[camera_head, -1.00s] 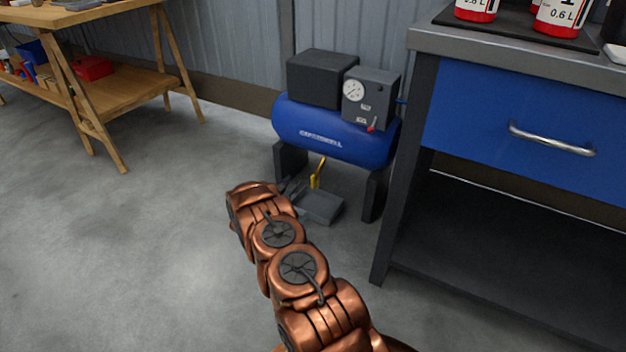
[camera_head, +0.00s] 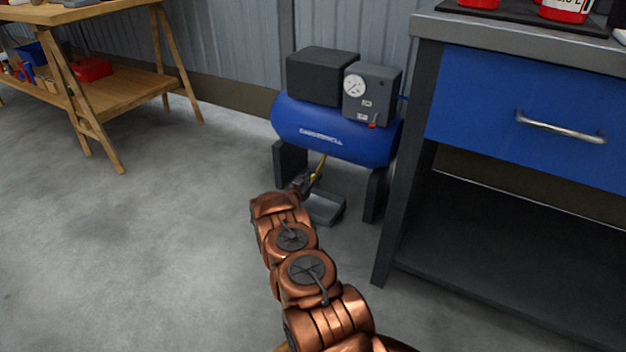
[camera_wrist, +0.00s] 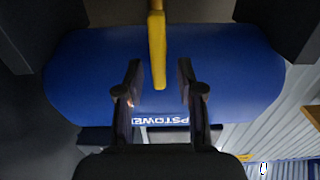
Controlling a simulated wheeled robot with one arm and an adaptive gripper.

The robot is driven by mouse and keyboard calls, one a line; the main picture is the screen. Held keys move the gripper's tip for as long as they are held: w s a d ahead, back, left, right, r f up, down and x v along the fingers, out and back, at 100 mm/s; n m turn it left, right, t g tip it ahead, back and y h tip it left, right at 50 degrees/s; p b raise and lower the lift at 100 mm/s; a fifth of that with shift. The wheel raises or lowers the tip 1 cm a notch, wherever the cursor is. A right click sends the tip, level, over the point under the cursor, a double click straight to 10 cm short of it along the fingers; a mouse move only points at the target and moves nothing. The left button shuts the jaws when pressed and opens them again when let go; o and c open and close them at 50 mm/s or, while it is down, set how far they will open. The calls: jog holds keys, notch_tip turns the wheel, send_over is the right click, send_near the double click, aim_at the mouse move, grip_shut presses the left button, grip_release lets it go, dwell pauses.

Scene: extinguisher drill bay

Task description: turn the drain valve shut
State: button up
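The drain valve's yellow handle (camera_head: 320,165) hangs under the blue compressor tank (camera_head: 335,133). In the wrist view the handle (camera_wrist: 157,40) runs down from the top edge, and its free end lies between my two fingers. My gripper (camera_wrist: 160,75) is open, with one dark finger on each side of the handle and visible gaps on both sides. In the head view my gripper (camera_head: 307,181) is just below the tank, at the handle, partly hidden by my wrist. The valve body is hidden.
A grey drip tray (camera_head: 324,209) lies on the floor below. Dark tank legs (camera_head: 375,195) flank the valve. A workbench with a blue drawer (camera_head: 520,110) stands close on the right. Floor to the left is clear up to a wooden table (camera_head: 120,92).

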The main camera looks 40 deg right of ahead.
jog(key=shift+d, duration=0.15)
grip_shut()
dwell(0.4)
